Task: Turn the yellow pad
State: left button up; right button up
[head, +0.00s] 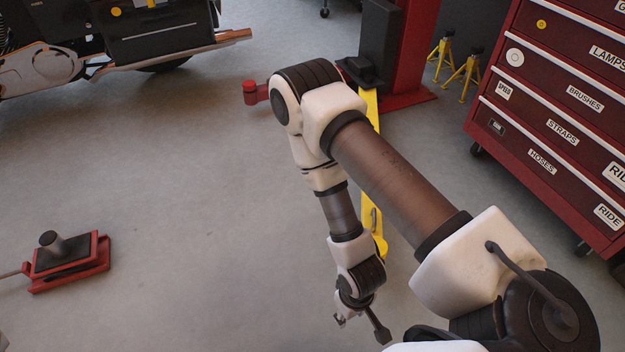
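A long yellow lift arm (369,107) runs from the foot of the red post toward me, partly hidden behind my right arm. Its near end (381,246) is rounded and yellow, with a small grey part on it; I cannot tell whether this is the yellow pad. My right arm comes in from the lower right and bends down over the floor. My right gripper (361,329) is just below that near end in the picture, its fingers spread and nothing visible between them. My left gripper is out of view.
A red lift post (415,45) stands at the back. A red tool cabinet (560,110) is at the right, with yellow jack stands (458,70) beside it. A motorcycle (120,45) is at upper left. A red-and-black jack (66,262) lies left. The floor between is clear.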

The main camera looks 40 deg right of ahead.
aim_at(383, 245)
jog(key=i+j+z, duration=0.25)
jog(key=i, duration=0.35)
jog(key=i+j+z, duration=0.2)
jog(key=i+j, duration=0.35)
jog(key=i+z, duration=0.2)
jog(key=z, duration=0.25)
jog(key=i+z, duration=0.2)
jog(key=z, duration=0.3)
jog(key=i+z, duration=0.2)
jog(key=z, duration=0.25)
jog(key=i+j+z, duration=0.15)
jog(key=z, duration=0.3)
jog(key=i+j+z, duration=0.1)
jog(key=j+z, duration=0.2)
jog(key=z, duration=0.15)
jog(key=i+j+z, duration=0.1)
jog(key=j+z, duration=0.15)
jog(key=z, duration=0.25)
jog(key=j+z, duration=0.25)
jog(key=z, duration=0.2)
jog(key=j+z, duration=0.9)
jog(key=i+j, duration=0.15)
jog(key=i, duration=0.25)
